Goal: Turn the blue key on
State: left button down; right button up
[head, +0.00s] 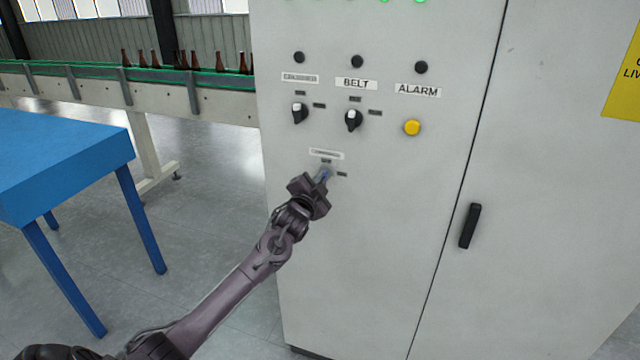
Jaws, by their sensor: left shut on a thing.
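The blue key (324,174) sits in the front of a light grey control cabinet (380,250), just below a small label plate, and only a small part of it shows. My left gripper (318,182) reaches up from the lower left and is shut on the key at the panel. The fingers hide most of the key, so its turn angle cannot be told. My right gripper is not in view.
Above the key are two black rotary switches (353,119) and a yellow ALARM button (412,127). A black door handle (469,226) is at right. A blue table (65,160) stands at left, with a conveyor (160,88) carrying brown bottles behind.

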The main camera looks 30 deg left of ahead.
pick_arm(q)
jog(key=shift+d+f+m+b, duration=0.1)
jog(key=shift+m+b, duration=0.45)
jog(key=shift+m, duration=1.3)
jog(key=shift+f+m+b, duration=0.1)
jog(key=shift+m+b, duration=0.45)
jog(key=shift+m, duration=1.3)
jog(key=shift+r, duration=0.1)
jog(key=c, duration=1.6)
grip_release()
